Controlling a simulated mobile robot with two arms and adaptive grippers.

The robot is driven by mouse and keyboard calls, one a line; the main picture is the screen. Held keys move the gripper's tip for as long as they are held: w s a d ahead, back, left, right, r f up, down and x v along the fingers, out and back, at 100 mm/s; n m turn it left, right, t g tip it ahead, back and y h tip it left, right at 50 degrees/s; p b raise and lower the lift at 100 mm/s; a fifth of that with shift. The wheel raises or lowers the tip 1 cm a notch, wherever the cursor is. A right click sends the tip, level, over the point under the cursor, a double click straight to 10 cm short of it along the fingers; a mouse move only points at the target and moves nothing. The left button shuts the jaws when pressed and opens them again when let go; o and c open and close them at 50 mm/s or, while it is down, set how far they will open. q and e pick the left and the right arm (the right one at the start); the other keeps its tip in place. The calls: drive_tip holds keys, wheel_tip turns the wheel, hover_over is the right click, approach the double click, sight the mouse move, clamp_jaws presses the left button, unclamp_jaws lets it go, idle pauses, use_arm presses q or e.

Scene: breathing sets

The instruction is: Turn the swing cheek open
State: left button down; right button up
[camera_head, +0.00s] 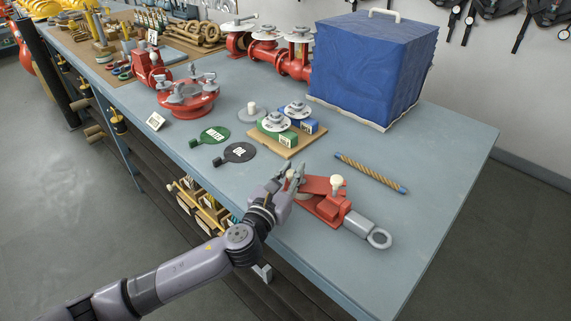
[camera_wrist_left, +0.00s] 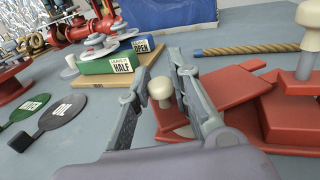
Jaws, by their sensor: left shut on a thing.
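A red snatch-block-like device (camera_head: 325,208) with a grey eye fitting (camera_head: 379,238) lies near the table's front edge. Its red swing cheek (camera_head: 318,185) is a flat plate; in the left wrist view the cheek (camera_wrist_left: 222,90) shows right of my fingers. A cream knob (camera_wrist_left: 160,88) stands between the fingers of my left gripper (camera_wrist_left: 158,80), which is shut on it. In the head view my left gripper (camera_head: 291,174) is at the device's left end and partly hides this knob. A second cream knob (camera_head: 337,181) stands farther right. My right gripper is not in view.
A rope piece with blue ends (camera_head: 370,173) lies behind the device. A wooden board (camera_head: 288,151) with green and blue blocks, and two paddle tags (camera_head: 236,153), lie to the left. A blue-covered box (camera_head: 368,65) stands at the back. The right tabletop is clear.

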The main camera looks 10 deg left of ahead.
use_arm(q)
drive_tip(key=n+y, duration=0.1)
drive_tip(key=y+p, duration=0.1)
drive_tip(key=shift+s+d+r+n+y, duration=0.1)
drive_tip(key=shift+s+d+n+y, duration=0.1)
drive_tip(key=shift+s+n+y, duration=0.15)
drive_tip(key=shift+n+y, duration=0.55)
drive_tip(key=shift+y, duration=0.3)
drive_tip(key=n+y, duration=0.1)
drive_tip(key=y+p, duration=0.1)
drive_tip(key=shift+s+n+y, duration=0.2)
drive_tip(key=shift+n+y, duration=0.2)
drive_tip(key=n+y, duration=0.2)
drive_tip(key=y, duration=0.1)
drive_tip(key=shift+s+d+g, duration=0.1)
drive_tip(key=shift+s+g, duration=0.15)
drive_tip(key=shift+g, duration=0.15)
drive_tip(key=shift+s+n+g+y+p, duration=0.15)
drive_tip(key=shift+n+g+y+p, duration=0.25)
drive_tip(key=shift+n+y, duration=0.55)
drive_tip(key=shift+g+y, duration=0.3)
drive_tip(key=shift+y, duration=0.25)
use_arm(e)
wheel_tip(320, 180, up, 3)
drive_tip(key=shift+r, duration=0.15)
use_arm(q)
drive_tip(key=shift+n, duration=0.25)
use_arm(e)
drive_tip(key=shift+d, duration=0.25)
